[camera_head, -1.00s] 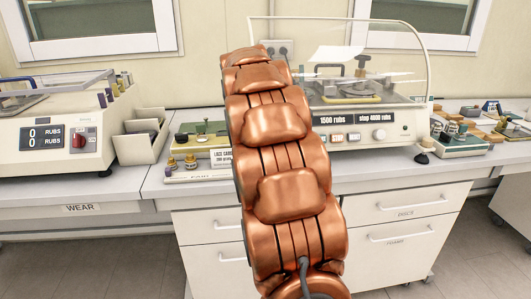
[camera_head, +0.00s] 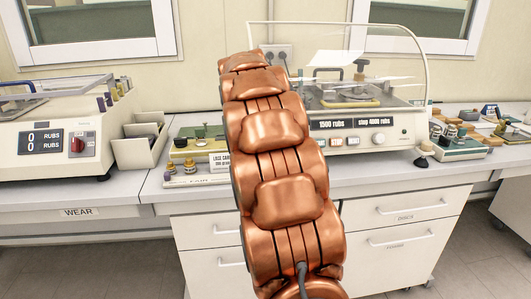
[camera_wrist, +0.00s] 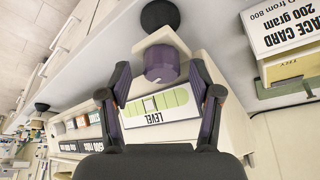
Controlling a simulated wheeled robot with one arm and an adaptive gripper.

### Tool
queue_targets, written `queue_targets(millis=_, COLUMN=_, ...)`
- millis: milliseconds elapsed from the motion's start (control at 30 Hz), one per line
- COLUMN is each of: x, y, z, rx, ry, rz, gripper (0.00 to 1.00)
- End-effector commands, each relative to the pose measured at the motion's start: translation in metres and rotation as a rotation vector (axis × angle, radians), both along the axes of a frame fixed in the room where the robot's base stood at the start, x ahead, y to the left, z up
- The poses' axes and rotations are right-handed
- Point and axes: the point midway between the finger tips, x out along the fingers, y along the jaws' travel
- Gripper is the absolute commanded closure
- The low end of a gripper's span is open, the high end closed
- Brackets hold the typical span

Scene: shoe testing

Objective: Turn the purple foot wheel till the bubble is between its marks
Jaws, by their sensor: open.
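The purple foot wheel (camera_wrist: 162,63) shows in the wrist view, on a pale bracket with a black round foot (camera_wrist: 160,15) beyond it. My gripper (camera_wrist: 160,72) is open, one finger on each side of the wheel, with a gap to each. The green level vial (camera_wrist: 174,98), on a white plate marked LEVEL, lies between the fingers, nearer the palm. A pale patch near the vial's middle, by dark marks, looks like the bubble; its exact place between them is too small to tell. In the head view my copper arm hides the gripper and wheel.
The rub tester (camera_head: 345,139) with a clear cover stands behind my arm. A LACE CARD box shows in the wrist view (camera_wrist: 289,28), to the right of the gripper. Another tester (camera_head: 60,143) stands at left. Small tools and blocks (camera_head: 470,138) lie at right.

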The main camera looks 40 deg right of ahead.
Motion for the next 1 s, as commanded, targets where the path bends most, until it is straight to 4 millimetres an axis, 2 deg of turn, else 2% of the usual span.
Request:
queue_targets(millis=267, x=-0.001, y=0.003, z=0.008, rx=0.001, ry=0.001, rz=0.001, gripper=0.36)
queue_targets(millis=700, x=-0.009, y=0.031, z=0.081, rx=-0.003, ry=-0.006, rz=0.002, gripper=0.36)
queue_targets(millis=1000, x=-0.013, y=0.043, z=0.108, rx=-0.001, ry=-0.002, rz=0.002, gripper=0.36)
